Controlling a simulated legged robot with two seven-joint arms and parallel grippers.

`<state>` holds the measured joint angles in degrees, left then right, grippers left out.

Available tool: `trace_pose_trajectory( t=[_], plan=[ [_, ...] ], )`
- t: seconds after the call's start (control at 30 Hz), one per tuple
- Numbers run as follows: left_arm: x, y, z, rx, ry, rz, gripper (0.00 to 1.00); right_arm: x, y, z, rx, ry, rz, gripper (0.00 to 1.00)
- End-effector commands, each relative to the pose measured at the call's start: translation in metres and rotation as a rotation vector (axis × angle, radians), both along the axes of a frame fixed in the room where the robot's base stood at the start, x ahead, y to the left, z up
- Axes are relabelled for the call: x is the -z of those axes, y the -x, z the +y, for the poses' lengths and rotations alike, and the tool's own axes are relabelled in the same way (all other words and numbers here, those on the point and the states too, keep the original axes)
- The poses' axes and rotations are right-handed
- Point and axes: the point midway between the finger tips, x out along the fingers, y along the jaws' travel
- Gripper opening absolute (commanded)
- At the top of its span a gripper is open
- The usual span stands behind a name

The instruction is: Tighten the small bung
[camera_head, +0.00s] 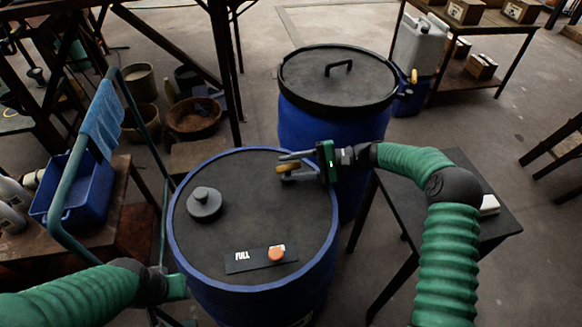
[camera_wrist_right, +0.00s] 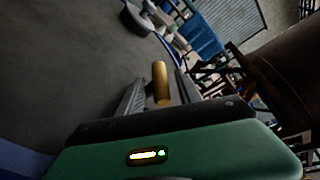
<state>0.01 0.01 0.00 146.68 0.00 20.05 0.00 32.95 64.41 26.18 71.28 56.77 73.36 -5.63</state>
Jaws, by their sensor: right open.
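The small bung (camera_head: 283,168) is brass-yellow and sits near the far right edge of the blue drum's dark lid (camera_head: 250,205). In the right wrist view the bung (camera_wrist_right: 160,80) stands between the two grey fingers. My right gripper (camera_head: 290,164) is open, its fingers on either side of the bung; I cannot tell whether they touch it. The right gripper (camera_wrist_right: 158,92) also shows in its wrist view. My left gripper (camera_head: 178,287) is low beside the drum's left rim; its fingers cannot be made out.
A larger grey bung (camera_head: 204,203) stands on the lid's left side. A black plate marked FULL (camera_head: 250,262) with an orange knob (camera_head: 276,253) lies at the front. A second blue drum (camera_head: 325,130) stands behind, and a black table (camera_head: 485,235) to the right.

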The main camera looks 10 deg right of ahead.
Motion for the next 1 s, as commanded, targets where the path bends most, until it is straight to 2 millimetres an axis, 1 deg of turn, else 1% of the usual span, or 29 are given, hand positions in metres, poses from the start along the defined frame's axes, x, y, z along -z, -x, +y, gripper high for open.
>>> trace_pose_trajectory(
  t=[0.13,0.17,0.47,0.67,0.8,0.9,1.0],
  plan=[
    [0.0,0.0,0.0,0.0,0.0,0.0,0.36,-0.001,0.0,0.0,0.0,0.0,-0.001,0.41],
    [0.0,0.0,0.0,0.0,0.0,0.0,0.36,-0.001,0.0,0.0,-0.001,0.001,-0.001,0.4],
    [0.0,0.0,0.0,0.0,0.0,0.0,0.36,-0.001,0.0,0.001,-0.002,0.0,-0.001,0.01],
    [0.0,0.0,0.0,0.0,0.0,0.0,0.36,0.0,0.001,0.001,-0.002,-0.001,0.001,0.0],
    [-0.012,0.0,0.0,0.0,0.0,0.0,0.36,-0.005,0.002,0.0,0.043,-0.002,0.004,0.0],
    [-0.021,0.0,0.0,0.0,0.0,0.0,0.36,-0.004,0.002,0.0,0.1,-0.003,0.006,0.0],
    [-0.023,0.0,0.0,0.0,0.0,0.0,0.36,-0.002,0.002,0.0,0.136,-0.001,0.004,0.0]
  ],
)
